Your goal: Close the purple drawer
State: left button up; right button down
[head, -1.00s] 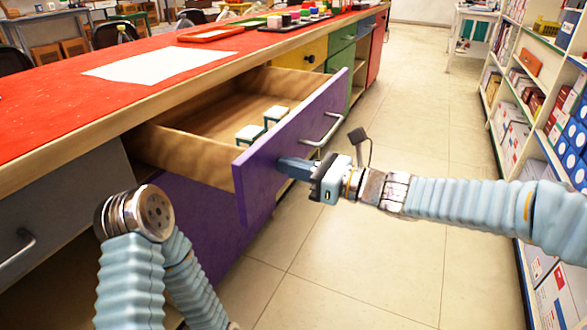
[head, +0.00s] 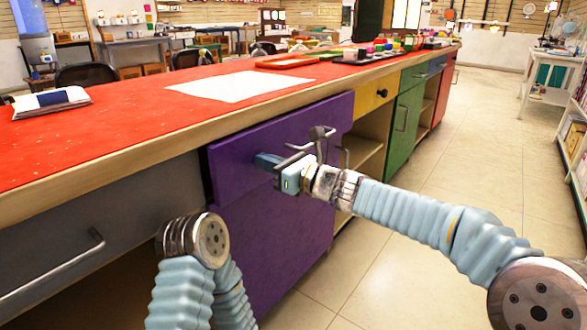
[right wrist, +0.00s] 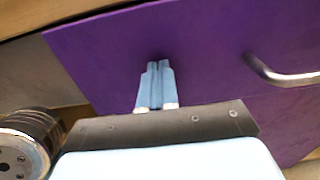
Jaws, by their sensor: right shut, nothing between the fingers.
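The purple drawer (head: 228,160) is in the red-topped counter, and its front now sits near the counter's face. No open drawer box shows above it; a small remaining gap cannot be told. Its front and metal handle also show in the right wrist view, with the drawer front (right wrist: 205,45) and the handle (right wrist: 285,76). My right gripper (head: 262,161) is shut and empty, with its fingertips at the purple front, left of the handle. The fingers (right wrist: 157,75) look against or very close to the front. My left arm shows low in the head view, but its gripper is not visible.
The red counter top (head: 120,130) holds a white sheet (head: 240,86), an orange tray (head: 287,62) and a book (head: 45,101). A grey drawer (head: 100,230) is at left. A yellow drawer (head: 375,94) and green door (head: 403,128) are at right. The tiled floor (head: 480,160) is clear.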

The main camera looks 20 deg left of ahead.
aim_at(256, 185)
jog(key=p+x, duration=0.1)
jog(key=x, duration=0.3)
jog(key=shift+r, duration=0.3)
